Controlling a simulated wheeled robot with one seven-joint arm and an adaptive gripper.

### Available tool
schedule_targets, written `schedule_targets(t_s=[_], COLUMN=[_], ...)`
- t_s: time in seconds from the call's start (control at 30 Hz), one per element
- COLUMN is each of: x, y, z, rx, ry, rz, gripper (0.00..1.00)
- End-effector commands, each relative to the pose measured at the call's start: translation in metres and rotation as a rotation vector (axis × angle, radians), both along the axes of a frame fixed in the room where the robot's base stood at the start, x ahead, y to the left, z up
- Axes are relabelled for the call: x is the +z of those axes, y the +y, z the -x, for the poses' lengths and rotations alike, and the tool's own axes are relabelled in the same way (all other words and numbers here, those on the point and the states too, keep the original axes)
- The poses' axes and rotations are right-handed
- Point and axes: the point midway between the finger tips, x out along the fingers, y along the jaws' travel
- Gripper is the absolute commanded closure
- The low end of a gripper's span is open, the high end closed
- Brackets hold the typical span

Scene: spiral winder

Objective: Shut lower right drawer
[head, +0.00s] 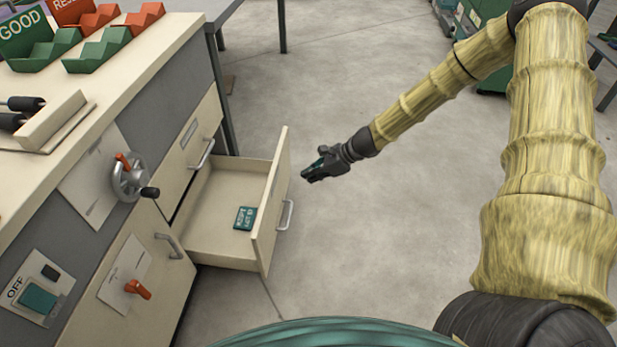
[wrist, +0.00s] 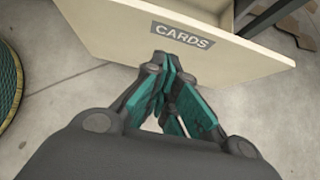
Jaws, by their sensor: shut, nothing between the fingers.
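The lower right drawer (head: 216,210) is pulled well out of the cream cabinet in the head view. Its front panel has a metal bar handle (head: 285,214). A small green card or box (head: 245,218) with lettering lies inside it. My gripper (head: 306,176) is to the right of the drawer front, apart from it in the head view. In the wrist view my gripper (wrist: 166,62) is shut and empty, its tips close to the drawer front (wrist: 120,30) with its "CARDS" label (wrist: 181,34). Whether the tips touch the panel I cannot tell.
The cabinet carries a handwheel (head: 130,177), a drawer above (head: 192,150), a door with an orange knob (head: 138,289) and an OFF switch panel (head: 36,296). Green and orange trays (head: 97,52) stand on top. The grey floor (head: 370,240) right of the drawer is clear.

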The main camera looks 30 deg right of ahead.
Motion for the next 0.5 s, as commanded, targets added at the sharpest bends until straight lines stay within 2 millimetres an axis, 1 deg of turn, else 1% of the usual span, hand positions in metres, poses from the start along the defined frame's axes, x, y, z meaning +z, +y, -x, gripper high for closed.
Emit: schedule_targets(t_s=[0.03,0.5], x=[-0.01,-0.06], y=[0.005,0.047], z=[-0.002,-0.03], rx=[0.001,0.003], ry=[0.002,0.002], rz=[0.001,0.001], gripper=[1.0,1.0])
